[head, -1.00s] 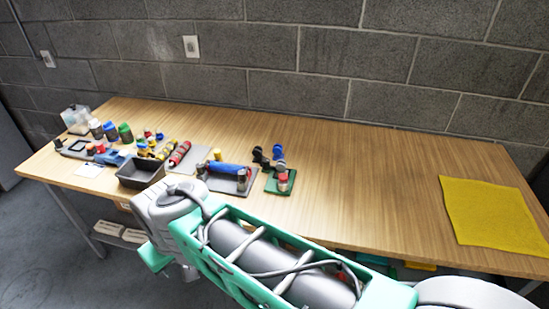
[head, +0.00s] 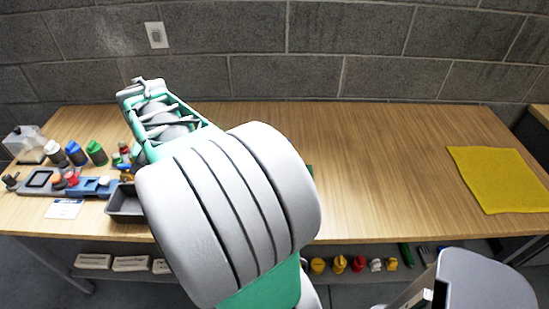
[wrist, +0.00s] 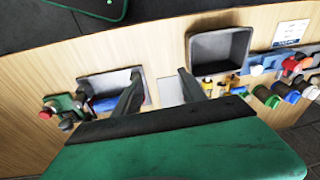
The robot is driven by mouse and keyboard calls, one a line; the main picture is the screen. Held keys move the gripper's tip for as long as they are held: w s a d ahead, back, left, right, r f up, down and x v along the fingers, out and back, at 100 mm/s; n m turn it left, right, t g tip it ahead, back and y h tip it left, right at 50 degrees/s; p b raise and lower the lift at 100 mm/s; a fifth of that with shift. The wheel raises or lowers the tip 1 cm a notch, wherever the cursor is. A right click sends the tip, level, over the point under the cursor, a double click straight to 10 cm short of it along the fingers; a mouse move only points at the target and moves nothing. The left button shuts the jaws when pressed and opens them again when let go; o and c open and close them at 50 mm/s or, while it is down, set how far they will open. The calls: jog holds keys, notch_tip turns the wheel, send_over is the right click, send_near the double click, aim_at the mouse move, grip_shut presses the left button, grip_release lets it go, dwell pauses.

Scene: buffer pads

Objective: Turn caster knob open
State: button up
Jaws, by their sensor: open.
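My gripper (wrist: 159,74) is open and empty in the wrist view, its two dark fingers spread above the table. I cannot tell for sure which part is the caster knob. In the head view my arm hides the gripper and most of this area.
An empty dark bin (wrist: 220,50) lies right of the fingers in the wrist view, with colored-capped jars and small parts beyond. In the head view a blue fixture (head: 88,187) stands left, a yellow cloth (head: 500,180) lies right, and the middle-right tabletop is clear.

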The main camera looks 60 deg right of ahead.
jog(key=d+m, duration=0.2)
jog(key=d, duration=0.2)
jog(key=s+d+f+m, duration=0.1)
jog(key=d+m, duration=0.1)
jog(key=d, duration=0.1)
jog(key=d+m+g, duration=0.1)
jog(key=d, duration=0.3)
jog(key=shift+s+d+f+m, duration=0.3)
jog(key=shift+s+m, duration=0.1)
jog(key=s+d+f+m, duration=0.1)
jog(key=s+d+m, duration=0.2)
jog(key=d, duration=0.3)
jog(key=s+d+f+m, duration=0.2)
jog(key=s+d+m, duration=0.2)
jog(key=s+d, duration=0.1)
jog(key=s+d+f+m+y, duration=0.1)
jog(key=s+d+m, duration=0.3)
jog(key=d, duration=0.4)
jog(key=shift+s+f+g, duration=0.4)
jog(key=shift+s+f, duration=0.15)
jog(key=shift+f, duration=0.2)
notch_tip(320, 180, down, 7)
jog(key=shift+s+d+r+p, duration=0.1)
jog(key=shift+s+r+p, duration=0.05)
jog(key=shift+p, duration=0.45)
jog(key=shift+f, duration=0.55)
jog(key=shift+c, duration=0.6)
grip_shut()
